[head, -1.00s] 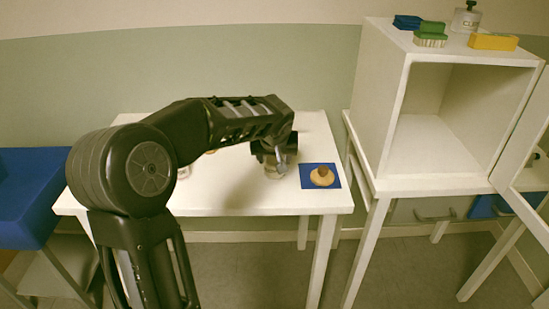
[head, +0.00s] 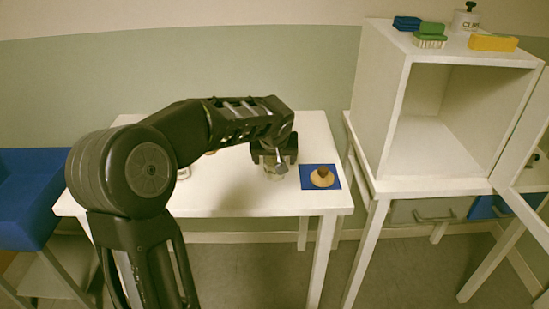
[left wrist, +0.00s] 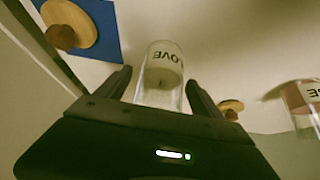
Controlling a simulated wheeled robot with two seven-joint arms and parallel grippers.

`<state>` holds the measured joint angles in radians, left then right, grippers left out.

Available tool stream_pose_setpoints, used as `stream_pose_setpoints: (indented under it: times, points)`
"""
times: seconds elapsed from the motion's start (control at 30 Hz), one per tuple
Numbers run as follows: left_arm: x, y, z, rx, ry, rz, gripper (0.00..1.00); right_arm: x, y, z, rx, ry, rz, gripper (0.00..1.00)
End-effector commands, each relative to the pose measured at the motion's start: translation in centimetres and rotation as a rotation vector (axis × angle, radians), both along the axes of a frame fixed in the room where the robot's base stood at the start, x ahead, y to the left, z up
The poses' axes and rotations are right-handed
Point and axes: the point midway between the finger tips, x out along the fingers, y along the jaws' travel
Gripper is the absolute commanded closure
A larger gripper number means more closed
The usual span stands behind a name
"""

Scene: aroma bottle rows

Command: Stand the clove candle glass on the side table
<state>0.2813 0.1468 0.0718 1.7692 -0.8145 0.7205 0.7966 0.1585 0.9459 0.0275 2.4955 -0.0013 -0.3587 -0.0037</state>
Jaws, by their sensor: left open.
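The clove candle glass (left wrist: 160,75) is clear, with a pale fill and a label whose letters "LOVE" show in the left wrist view. It is between the two fingers of my left gripper (left wrist: 158,88), which is open. Gaps show beside the glass, and I cannot tell whether either finger touches it. In the head view the left gripper (head: 274,166) is low over the white table (head: 240,200), near the blue mat, and mostly hides the glass. My right gripper is in neither view.
A round wooden lid with a brown knob (head: 322,176) lies on a blue mat (head: 307,184). Another labelled glass (left wrist: 306,102) and another wooden lid (left wrist: 231,106) are nearby. A white open cabinet (head: 430,150) stands right, with a blue-topped stand (head: 30,190) left.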

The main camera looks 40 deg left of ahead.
Motion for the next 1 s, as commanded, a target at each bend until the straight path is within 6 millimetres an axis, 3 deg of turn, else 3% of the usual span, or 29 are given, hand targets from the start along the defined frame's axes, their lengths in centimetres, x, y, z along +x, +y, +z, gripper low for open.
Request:
stream_pose_setpoints:
  times: [0.6,1.0]
  points:
    - [-4.8,-3.4,9.2,0.001,-0.003,-0.001,0.23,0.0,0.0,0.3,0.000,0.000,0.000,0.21]
    - [-5.3,-3.7,10.0,0.000,-0.001,-0.001,0.23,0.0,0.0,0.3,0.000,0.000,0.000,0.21]
